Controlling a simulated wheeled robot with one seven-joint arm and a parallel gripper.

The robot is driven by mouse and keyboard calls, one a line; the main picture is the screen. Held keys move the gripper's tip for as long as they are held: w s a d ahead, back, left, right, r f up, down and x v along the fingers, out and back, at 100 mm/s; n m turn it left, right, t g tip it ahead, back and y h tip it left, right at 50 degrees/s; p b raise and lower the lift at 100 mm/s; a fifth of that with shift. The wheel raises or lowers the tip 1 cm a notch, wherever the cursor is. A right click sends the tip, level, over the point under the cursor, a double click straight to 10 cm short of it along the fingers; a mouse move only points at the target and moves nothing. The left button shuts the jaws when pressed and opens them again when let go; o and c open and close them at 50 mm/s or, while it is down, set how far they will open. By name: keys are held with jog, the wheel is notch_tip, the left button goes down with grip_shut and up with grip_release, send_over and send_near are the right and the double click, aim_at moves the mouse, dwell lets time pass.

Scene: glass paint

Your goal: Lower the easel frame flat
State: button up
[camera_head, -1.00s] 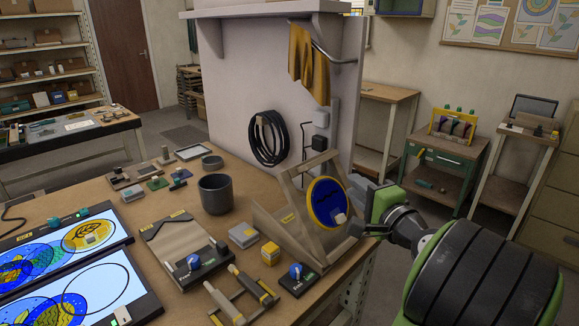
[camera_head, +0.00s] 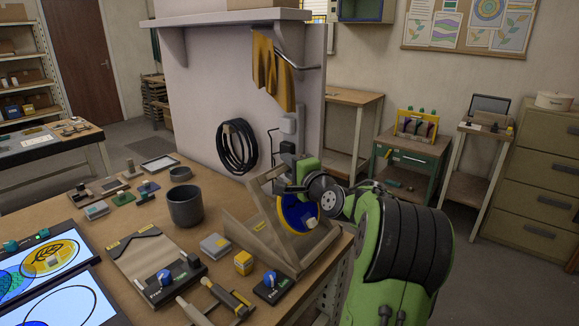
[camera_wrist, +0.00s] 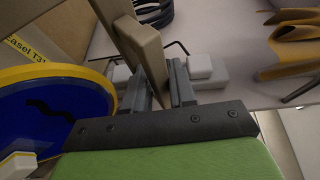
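The easel frame (camera_head: 269,222) is a wooden frame raised at a steep tilt at the right end of the workbench. A blue disc with a yellow rim (camera_head: 293,214) sits in it; the disc also shows at the left of the wrist view (camera_wrist: 50,115). My gripper (camera_head: 289,172) is at the frame's upper right part. In the wrist view, the gripper's grey fingers (camera_wrist: 158,88) lie on either side of a wooden bar of the frame (camera_wrist: 143,45). Whether both fingers press on the bar is not clear.
Light panels (camera_head: 60,305) lie at the front left. A partition with a hanging yellow cloth (camera_head: 272,70) rises behind.

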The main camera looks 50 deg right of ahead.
jog(key=shift+c, duration=0.3)
grip_shut()
jog(key=shift+w+a+f+g+p, duration=0.15)
jog(key=shift+w+f+g+p, duration=0.15)
jog(key=shift+w+p, duration=0.4)
jog(key=w+f+n+g+p, duration=0.1)
jog(key=w+f+g+p, duration=0.1)
jog(key=w+f+p, duration=0.1)
jog(key=w+f+g+y+p, duration=0.1)
jog(key=w+f+g+p, duration=0.2)
jog(key=f, duration=0.3)
jog(key=w+a+f+n+g+p, duration=0.1)
jog(key=w+f+g+p, duration=0.2)
jog(key=w+f+p, duration=0.1)
jog(key=shift+w+f+n+p, duration=0.35)
jog(key=shift+w+p, duration=0.2)
jog(key=shift+p, duration=0.2)
jog(key=shift+w+f+g+p, duration=0.2)
jog(key=shift+f+g, duration=0.15)
jog(key=shift+f, duration=0.3)
jog(key=shift+w+f+g+p, duration=0.15)
jog(key=shift+f+g, duration=0.2)
jog(key=shift+f, duration=0.3)
jog(key=shift+s+f, duration=0.1)
jog(key=shift+f, duration=0.1)
